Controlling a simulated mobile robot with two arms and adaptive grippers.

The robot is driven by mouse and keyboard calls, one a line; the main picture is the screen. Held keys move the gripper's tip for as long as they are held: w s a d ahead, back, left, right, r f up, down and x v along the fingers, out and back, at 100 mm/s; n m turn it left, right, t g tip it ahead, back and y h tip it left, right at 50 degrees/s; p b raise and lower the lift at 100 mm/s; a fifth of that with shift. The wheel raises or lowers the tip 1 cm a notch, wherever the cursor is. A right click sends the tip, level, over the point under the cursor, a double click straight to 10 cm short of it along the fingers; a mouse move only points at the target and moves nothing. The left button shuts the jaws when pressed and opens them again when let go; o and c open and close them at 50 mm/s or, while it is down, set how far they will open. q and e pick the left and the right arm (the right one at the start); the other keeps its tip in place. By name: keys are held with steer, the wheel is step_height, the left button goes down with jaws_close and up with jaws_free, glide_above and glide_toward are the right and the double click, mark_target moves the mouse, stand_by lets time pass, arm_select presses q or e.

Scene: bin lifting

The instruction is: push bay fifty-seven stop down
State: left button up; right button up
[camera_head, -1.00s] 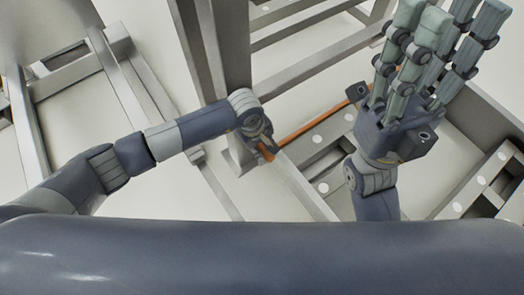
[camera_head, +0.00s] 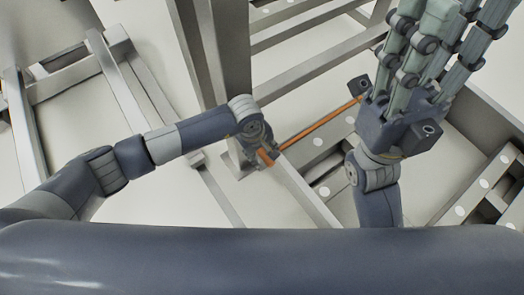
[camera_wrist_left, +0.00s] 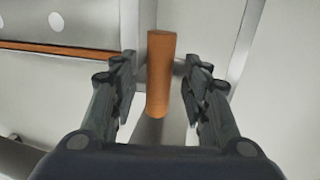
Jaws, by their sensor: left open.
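An upright orange peg (camera_wrist_left: 161,75), which looks like the stop, stands in the middle of the left wrist view. My left gripper (camera_wrist_left: 160,82) is open, with one finger on each side of the peg and gaps visible. In the head view a bit of the orange peg (camera_head: 265,158) shows beside my left gripper (camera_head: 262,150), at the foot of a grey post; the hand hides much of it. My right gripper (camera_head: 450,25) is raised at the upper right, away from the peg. Its fingertips are cut off by the frame's top edge. No bay number is readable.
A thin orange rod (camera_head: 318,125) runs from near the left gripper toward the right hand, along a grey beam with round white spots. A thick grey post (camera_head: 228,60) rises beside the left gripper. Grey rails cross the pale floor (camera_head: 130,190).

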arm_select(q)
step_height(320, 180, up, 12)
steer(key=s+a, duration=0.1)
steer(key=a, duration=0.1)
steer(key=shift+s+f, duration=0.2)
steer(key=shift+f, duration=0.05)
stand_by(0.7)
